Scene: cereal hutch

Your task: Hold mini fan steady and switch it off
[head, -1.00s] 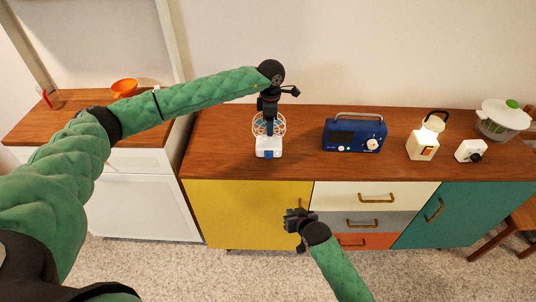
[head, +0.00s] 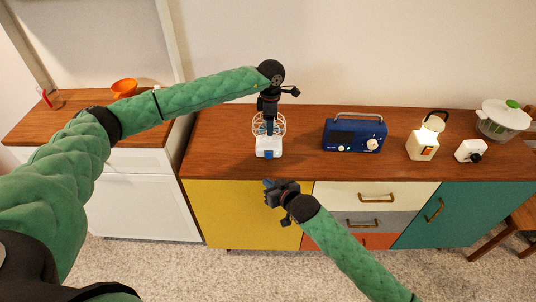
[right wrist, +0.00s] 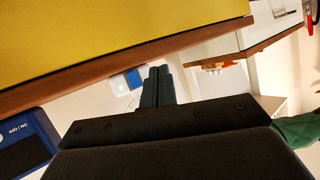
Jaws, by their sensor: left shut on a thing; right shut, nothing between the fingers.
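The mini fan (head: 268,147) stands upright near the left end of the wooden cabinet top. It has a white base with a blue switch (head: 269,154) on its front and a round cage. My left gripper (head: 268,118) comes down from above and is shut on the fan at its cage; the fingertips are partly hidden. My right gripper (head: 267,184) is shut and empty, below and in front of the fan, by the cabinet's front edge. In the right wrist view, its closed fingers (right wrist: 157,75) point near the fan's white base and blue switch (right wrist: 133,79).
A blue radio (head: 354,134) stands right of the fan. Further right are a lit lantern (head: 425,143), a white device with a black knob (head: 470,151) and a lidded bowl (head: 503,120). The cabinet top (head: 222,150) is clear left of the fan.

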